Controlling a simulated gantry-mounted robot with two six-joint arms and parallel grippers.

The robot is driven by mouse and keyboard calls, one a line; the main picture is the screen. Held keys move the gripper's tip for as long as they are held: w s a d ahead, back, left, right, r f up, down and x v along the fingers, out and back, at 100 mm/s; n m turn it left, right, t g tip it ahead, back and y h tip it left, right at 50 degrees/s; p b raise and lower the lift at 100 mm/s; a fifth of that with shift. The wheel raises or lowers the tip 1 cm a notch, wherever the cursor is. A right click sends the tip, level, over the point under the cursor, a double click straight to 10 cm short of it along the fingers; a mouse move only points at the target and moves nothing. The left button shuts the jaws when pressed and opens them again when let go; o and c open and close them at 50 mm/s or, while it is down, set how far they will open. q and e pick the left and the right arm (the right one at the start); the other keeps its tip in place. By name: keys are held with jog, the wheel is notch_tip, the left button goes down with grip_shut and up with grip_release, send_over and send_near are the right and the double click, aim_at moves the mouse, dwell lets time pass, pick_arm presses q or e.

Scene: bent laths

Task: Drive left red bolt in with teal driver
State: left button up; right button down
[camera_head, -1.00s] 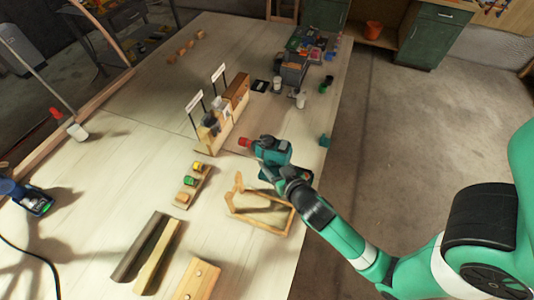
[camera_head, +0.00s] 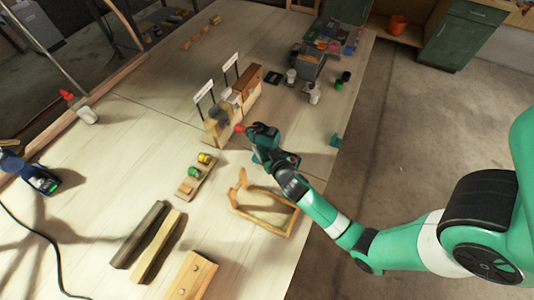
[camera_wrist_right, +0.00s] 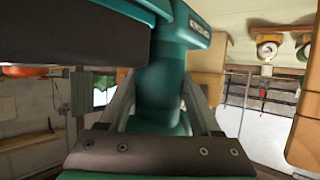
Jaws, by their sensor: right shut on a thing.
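My right gripper (camera_wrist_right: 160,118) is shut on the teal driver (camera_head: 263,140), whose teal body fills the middle of the right wrist view (camera_wrist_right: 168,85). In the head view the driver points left towards the light wooden block (camera_head: 219,132). A small red piece (camera_head: 240,128) sits at the driver's nose, close to the block's right side. I cannot tell whether it touches the block. Yellow (camera_head: 204,158) and green (camera_head: 194,170) bolt heads stand on a small wooden rack (camera_head: 185,190). My left gripper is not in view.
A darker wooden block (camera_head: 250,88) stands behind the light one, near white signs. An open wooden frame (camera_head: 262,229) lies in front of the driver. Long laths (camera_head: 155,250) lie at the front. Cups, bottles and bins stand at the far right.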

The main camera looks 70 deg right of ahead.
jog(key=shift+w+d+r, duration=0.15)
jog(key=shift+w+d, duration=0.05)
jog(key=shift+d, duration=0.2)
jog(key=shift+w+d+r, duration=0.1)
jog(key=shift+w+d, duration=0.05)
jog(key=shift+d, duration=0.25)
jog(key=shift+d+r+h, duration=0.25)
jog(key=shift+d+h, duration=0.05)
jog(key=shift+d, duration=0.05)
jog(key=shift+w+f+b, duration=0.1)
jog(key=shift+f+b, duration=0.55)
jog(key=shift+b, duration=0.05)
jog(key=f+b, duration=0.1)
jog(key=w+f+b, duration=0.1)
jog(key=f+b, duration=0.1)
jog(key=b, duration=0.1)
jog(key=shift+w+f, duration=0.3)
jog(key=shift+w+d+r+b, duration=0.1)
jog(key=shift+w+b, duration=0.3)
jog(key=shift+w, duration=0.35)
